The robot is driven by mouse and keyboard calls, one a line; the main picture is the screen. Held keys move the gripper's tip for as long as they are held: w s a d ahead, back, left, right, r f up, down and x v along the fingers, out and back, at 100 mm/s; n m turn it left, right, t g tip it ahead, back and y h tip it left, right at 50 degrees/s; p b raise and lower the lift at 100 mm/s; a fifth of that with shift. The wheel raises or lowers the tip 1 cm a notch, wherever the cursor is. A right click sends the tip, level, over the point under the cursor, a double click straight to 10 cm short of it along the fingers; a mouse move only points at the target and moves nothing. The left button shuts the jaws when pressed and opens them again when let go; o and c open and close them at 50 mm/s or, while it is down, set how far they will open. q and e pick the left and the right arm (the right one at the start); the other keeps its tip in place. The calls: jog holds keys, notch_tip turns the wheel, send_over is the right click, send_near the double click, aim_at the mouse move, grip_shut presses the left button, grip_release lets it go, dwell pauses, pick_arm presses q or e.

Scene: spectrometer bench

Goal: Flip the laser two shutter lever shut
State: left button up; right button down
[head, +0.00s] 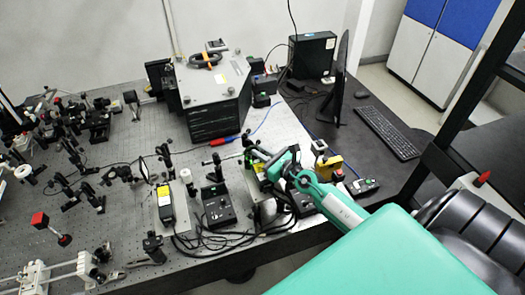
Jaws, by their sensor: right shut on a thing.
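My right gripper (249,154), on the teal arm from the lower right, is shut at the far end of a small laser unit (254,184) on a pale base plate. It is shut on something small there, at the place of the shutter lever. The lever itself is hidden by the fingers and too small to make out. A similar black laser unit with a yellow label (164,204) stands on its own plate to the left. I cannot read which unit is marked two. My left gripper is not in view.
A black control box (217,205) stands between the two laser units, with black cables in front. Optics mounts crowd the left of the perforated bench (120,245). A large grey box (213,95) stands behind. A monitor (340,78) and keyboard (389,131) are at right.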

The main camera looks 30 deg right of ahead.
jog(key=c, duration=1.5)
grip_release()
jog(key=shift+b+v, duration=2.4)
jog(key=shift+v, duration=4.5)
